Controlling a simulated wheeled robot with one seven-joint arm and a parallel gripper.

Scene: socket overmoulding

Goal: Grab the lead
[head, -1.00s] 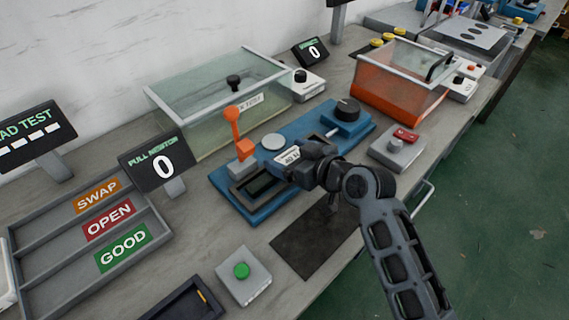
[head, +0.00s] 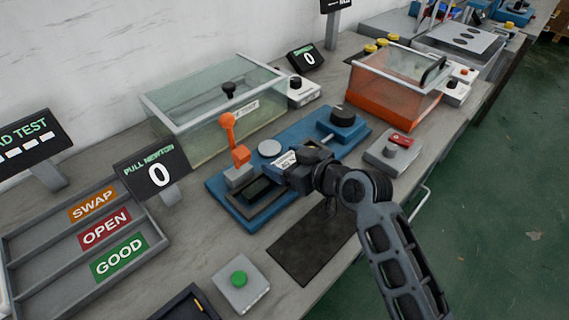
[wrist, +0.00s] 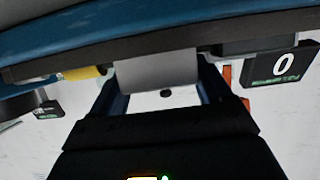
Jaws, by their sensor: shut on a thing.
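My gripper (head: 290,172) is at the blue pull rig (head: 222,204), low over its dark middle part. In the wrist view my gripper (wrist: 160,92) has its two dark blue fingers on either side of a grey block-like piece (wrist: 157,72). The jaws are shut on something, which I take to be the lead. The lead itself is hidden or too small to make out for certain. A yellow end (wrist: 85,73) shows just left of the fingers, beside the dark bar of the rig.
An orange lever (head: 235,140) stands upright on the rig. The pull display (head: 158,172) reads 0. Behind are a clear-lidded tank (head: 190,118) and an orange box (head: 385,108). A green button box (head: 240,284), a dark mat (head: 300,250) and a sorting tray (head: 60,270) are in front and left.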

